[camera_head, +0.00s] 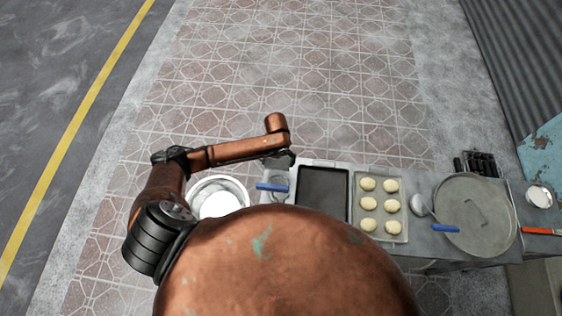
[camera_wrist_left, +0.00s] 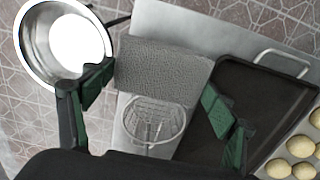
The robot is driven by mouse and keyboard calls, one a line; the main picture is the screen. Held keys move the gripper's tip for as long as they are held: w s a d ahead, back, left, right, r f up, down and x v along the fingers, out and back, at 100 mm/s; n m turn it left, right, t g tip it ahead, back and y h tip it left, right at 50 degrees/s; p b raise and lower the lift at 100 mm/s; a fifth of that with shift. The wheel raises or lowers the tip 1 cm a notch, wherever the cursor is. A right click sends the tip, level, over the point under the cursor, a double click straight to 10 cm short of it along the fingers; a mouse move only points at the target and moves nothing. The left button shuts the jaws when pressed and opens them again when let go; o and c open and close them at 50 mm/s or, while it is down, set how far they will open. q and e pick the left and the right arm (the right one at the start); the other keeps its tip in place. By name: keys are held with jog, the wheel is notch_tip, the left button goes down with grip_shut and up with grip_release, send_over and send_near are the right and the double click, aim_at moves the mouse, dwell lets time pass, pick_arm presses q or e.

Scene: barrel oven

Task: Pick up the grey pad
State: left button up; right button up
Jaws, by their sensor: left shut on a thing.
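The grey pad (camera_wrist_left: 162,66) is a rough grey block. In the left wrist view it lies between the two green-padded fingertips of my left gripper (camera_wrist_left: 157,82), which is shut on it. Below it in that view are a pale board and a round wire piece, and I cannot tell how high the pad is above them. In the head view my left gripper (camera_head: 279,160) is over the far left end of the counter, and the pad is hard to make out there. My right gripper is not in view.
A steel bowl (camera_head: 218,197) with white contents stands left of the gripper. A wire piece (camera_wrist_left: 153,121) and a blue handle (camera_head: 272,187) are close by. A dark tray (camera_head: 323,188), a tray of dough balls (camera_head: 397,236) and a round lid (camera_head: 474,212) lie to the right.

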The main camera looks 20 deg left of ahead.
pick_arm(q)
jog(key=s+a+r, duration=0.1)
jog(key=s+r, duration=0.2)
jog(key=s, duration=0.2)
jog(key=s+a+r+b, duration=0.1)
jog(key=s+r, duration=0.2)
jog(key=s, duration=0.3)
jog(key=shift+r, duration=0.15)
